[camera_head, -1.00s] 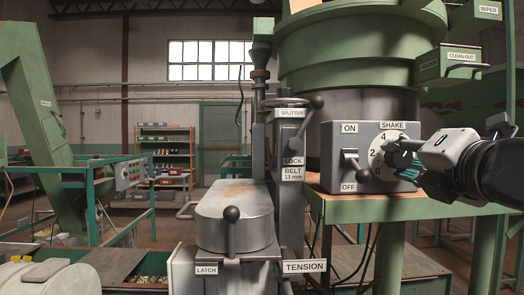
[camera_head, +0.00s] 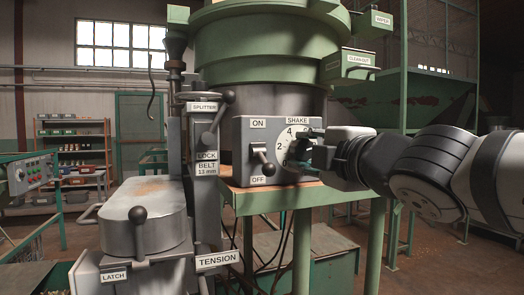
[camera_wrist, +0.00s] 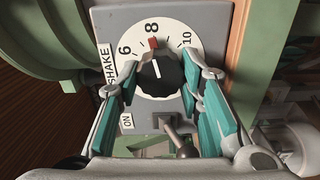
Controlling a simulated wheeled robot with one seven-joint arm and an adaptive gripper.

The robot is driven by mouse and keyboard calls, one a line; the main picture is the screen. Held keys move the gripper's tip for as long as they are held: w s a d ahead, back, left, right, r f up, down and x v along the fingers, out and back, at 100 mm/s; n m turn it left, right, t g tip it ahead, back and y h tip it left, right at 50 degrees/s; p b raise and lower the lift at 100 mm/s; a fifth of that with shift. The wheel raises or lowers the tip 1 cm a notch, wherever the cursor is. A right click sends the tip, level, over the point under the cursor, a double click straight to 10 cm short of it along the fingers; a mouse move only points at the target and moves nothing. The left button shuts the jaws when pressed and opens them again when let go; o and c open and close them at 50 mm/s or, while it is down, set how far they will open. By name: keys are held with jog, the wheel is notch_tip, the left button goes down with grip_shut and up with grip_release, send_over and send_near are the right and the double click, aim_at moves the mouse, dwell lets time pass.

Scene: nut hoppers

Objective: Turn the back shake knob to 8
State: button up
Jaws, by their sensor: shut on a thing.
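The shake knob (camera_wrist: 158,75) is black with a white line, on a round white dial (camera_wrist: 189,53) marked 6, 8 and 10 in the wrist view. Its white line points up at the red mark (camera_wrist: 153,43) beside the 8. My gripper (camera_wrist: 160,80) has its teal pads on both sides of the knob and is shut on it. In the head view my gripper (camera_head: 303,150) reaches in from the right and hides the knob and the dial's right part. The grey control box (camera_head: 243,144) carries the SHAKE label.
An ON/OFF toggle (camera_head: 262,160) stands left of the dial, close to my gripper. The green bowl (camera_head: 260,50) is above and behind the box. The clean-out box (camera_head: 347,66) sticks out above my gripper.

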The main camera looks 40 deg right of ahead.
jog(key=shift+f+m, duration=0.1)
jog(key=shift+m, duration=0.2)
dwell(0.4)
jog(key=o, duration=1.2)
jog(key=shift+c, duration=0.2)
jog(key=shift+s+a, duration=0.2)
jog(key=shift+s, duration=0.25)
jog(key=v, duration=1.1)
